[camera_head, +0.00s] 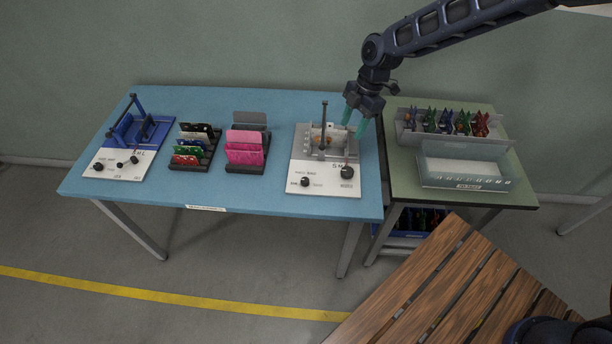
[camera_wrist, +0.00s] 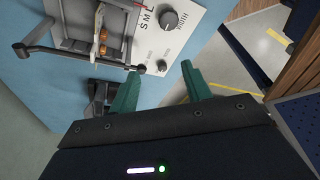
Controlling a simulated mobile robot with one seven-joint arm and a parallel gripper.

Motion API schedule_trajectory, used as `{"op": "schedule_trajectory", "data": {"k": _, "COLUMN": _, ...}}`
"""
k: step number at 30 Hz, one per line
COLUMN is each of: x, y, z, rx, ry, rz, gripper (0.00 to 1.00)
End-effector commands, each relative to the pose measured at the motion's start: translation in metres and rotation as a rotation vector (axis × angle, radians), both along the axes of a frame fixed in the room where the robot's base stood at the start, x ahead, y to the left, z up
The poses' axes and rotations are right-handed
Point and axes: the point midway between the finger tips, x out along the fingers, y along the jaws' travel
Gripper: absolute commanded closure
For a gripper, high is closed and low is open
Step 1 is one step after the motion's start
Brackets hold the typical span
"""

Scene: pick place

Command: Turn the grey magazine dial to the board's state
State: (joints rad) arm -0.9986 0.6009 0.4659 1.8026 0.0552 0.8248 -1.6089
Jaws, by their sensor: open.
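The grey magazine (camera_head: 323,142) stands on a white base plate (camera_head: 328,185) at the right end of the blue table. The plate carries a large dark dial (camera_head: 347,172) and a smaller dark knob (camera_head: 305,182). In the wrist view the large dial (camera_wrist: 170,20) sits next to the letters S, M and L, and the smaller knob (camera_wrist: 162,66) is nearer. The dial's setting is too small to read with certainty. My gripper (camera_head: 354,121) is open and empty, above the magazine's right side, apart from both knobs. Its green fingers (camera_wrist: 163,75) also show in the wrist view.
A blue magazine (camera_head: 143,131) with its own knobs stands at the far left. Racks with coloured boards (camera_head: 194,148) and pink boards (camera_head: 246,148) stand between. A grey-green table (camera_head: 408,190) at the right holds a clear bin (camera_head: 464,166) and a board rack (camera_head: 450,127).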

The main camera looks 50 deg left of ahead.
Motion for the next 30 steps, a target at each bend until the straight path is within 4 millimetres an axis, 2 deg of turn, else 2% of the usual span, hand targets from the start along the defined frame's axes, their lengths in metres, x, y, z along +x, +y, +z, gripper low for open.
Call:
{"op": "schedule_trajectory", "data": {"k": 1, "x": -0.022, "y": 0.01, "z": -0.014, "rx": 0.003, "ry": 0.021, "rz": 0.057, "gripper": 0.52}}
{"op": "schedule_trajectory", "data": {"k": 3, "x": -0.048, "y": 0.02, "z": -0.028, "rx": 0.012, "ry": 0.043, "rz": 0.13, "gripper": 0.52}}
{"op": "schedule_trajectory", "data": {"k": 6, "x": -0.077, "y": 0.031, "z": -0.043, "rx": 0.024, "ry": 0.07, "rz": 0.208, "gripper": 0.52}}
{"op": "schedule_trajectory", "data": {"k": 9, "x": -0.094, "y": 0.037, "z": -0.052, "rx": 0.033, "ry": 0.086, "rz": 0.256, "gripper": 0.52}}
{"op": "schedule_trajectory", "data": {"k": 17, "x": -0.109, "y": 0.038, "z": -0.068, "rx": 0.035, "ry": 0.096, "rz": 0.284, "gripper": 0.52}}
{"op": "schedule_trajectory", "data": {"k": 30, "x": -0.136, "y": 0.035, "z": -0.133, "rx": 0.034, "ry": 0.095, "rz": 0.283, "gripper": 0.52}}
